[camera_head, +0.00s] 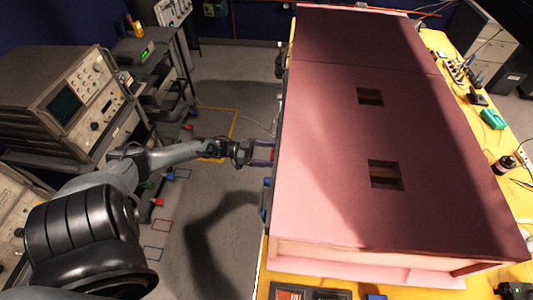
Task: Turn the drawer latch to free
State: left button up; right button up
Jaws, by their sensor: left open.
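The pink foam enclosure (340,130) stands on a yellow table, with two square openings in its top. My left gripper (266,153) is open and points right, close to the enclosure's left side. I cannot tell whether its fingertips touch anything. The drawer and its latch cannot be made out; that side is seen edge-on from above. A small dark and blue part (266,190) shows along the left edge, below the gripper in the picture. My right gripper is not in view.
The yellow table (505,190) holds small electronics, among them a green box (493,119), right of the enclosure. A rack with an oscilloscope (75,100) stands at the left. Grey floor (235,85) lies open between rack and enclosure.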

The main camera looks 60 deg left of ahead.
pick_arm(q)
jog(key=shift+c, duration=0.4)
jog(key=c, duration=1)
jog(key=shift+s+d+f+m+b, duration=0.1)
jog(key=shift+m+b, duration=0.85)
jog(key=shift+m, duration=3.5)
jog(key=shift+d+f+m+b, duration=0.1)
jog(key=shift+m+b, duration=0.85)
jog(key=shift+m, duration=3.5)
jog(key=shift+a, duration=0.1)
jog(key=o, duration=1.1)
